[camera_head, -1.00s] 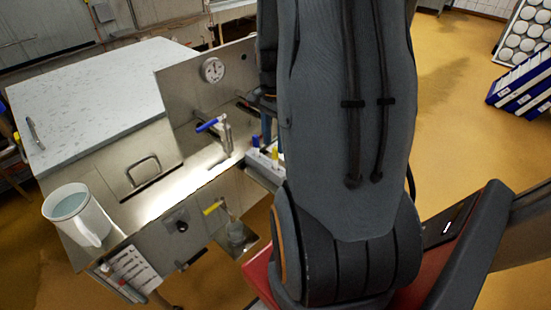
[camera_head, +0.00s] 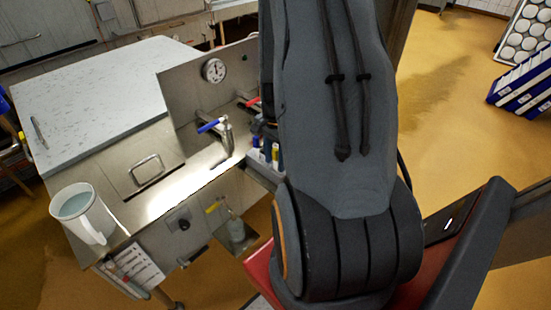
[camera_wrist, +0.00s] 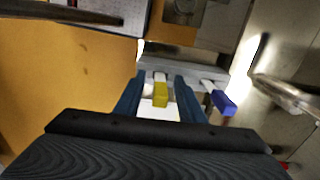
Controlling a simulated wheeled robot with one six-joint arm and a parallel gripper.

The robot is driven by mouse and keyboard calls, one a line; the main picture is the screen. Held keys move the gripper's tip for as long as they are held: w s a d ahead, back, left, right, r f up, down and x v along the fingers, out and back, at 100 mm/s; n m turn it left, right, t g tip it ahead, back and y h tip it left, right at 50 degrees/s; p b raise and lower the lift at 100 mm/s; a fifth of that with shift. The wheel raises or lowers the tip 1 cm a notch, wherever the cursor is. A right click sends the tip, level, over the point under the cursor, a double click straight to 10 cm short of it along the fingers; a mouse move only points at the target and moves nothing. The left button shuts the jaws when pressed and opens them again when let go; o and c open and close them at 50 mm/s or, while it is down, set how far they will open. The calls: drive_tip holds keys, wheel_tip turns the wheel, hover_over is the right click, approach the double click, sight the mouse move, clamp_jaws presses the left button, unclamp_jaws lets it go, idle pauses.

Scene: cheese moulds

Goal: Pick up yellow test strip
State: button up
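The yellow test strip (camera_wrist: 160,93) stands in a light grey holder (camera_wrist: 192,66) in the wrist view. My gripper (camera_wrist: 158,90) has its two blue fingers on either side of the strip, with gaps between strip and fingers, so it is open and not closed on it. A blue-tipped strip (camera_wrist: 223,103) stands in the same holder, to the right of the right finger. In the head view the holder (camera_head: 266,170) sits at the right end of the steel sink unit, partly hidden by my arm. My gripper cannot be made out clearly there.
A tap with a blue handle (camera_head: 212,125) stands left of the holder, and a gauge (camera_head: 214,70) sits on the steel back panel. A white jug (camera_head: 83,213) stands at the counter's left end. Orange floor lies open at the right.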

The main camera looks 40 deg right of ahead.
clamp_jaws()
drive_tip(key=shift+r, duration=0.15)
drive_tip(key=shift+r+b, duration=1.05)
drive_tip(key=shift+r, duration=3.8)
